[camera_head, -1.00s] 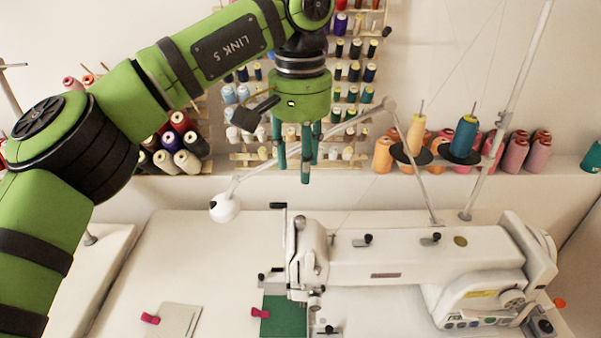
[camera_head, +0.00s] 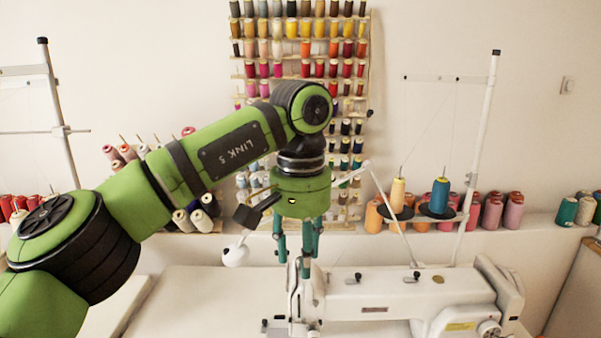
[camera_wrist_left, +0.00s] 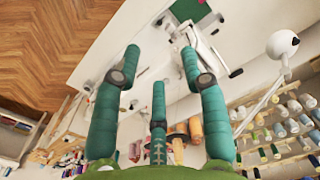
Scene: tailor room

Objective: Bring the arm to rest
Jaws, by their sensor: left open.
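My left arm comes in from the left with its green gripper (camera_head: 300,258) pointing down, in front of the spool rack and behind or over the head end of the white sewing machine (camera_head: 415,297). Its teal fingers are spread and hold nothing. In the left wrist view the gripper (camera_wrist_left: 160,62) is open, with free space between the fingers. The sewing machine (camera_wrist_left: 208,52) lies beyond the fingertips there, and I cannot tell the exact gap. My right gripper is in neither view.
A white lamp head (camera_head: 236,254) is close left of the gripper. Thread cones (camera_head: 440,194) stand on a stand at right. A spool rack (camera_head: 369,60) hangs on the wall behind. A green cloth piece (camera_wrist_left: 190,9) lies by the machine. The white table (camera_head: 190,300) is clear at left.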

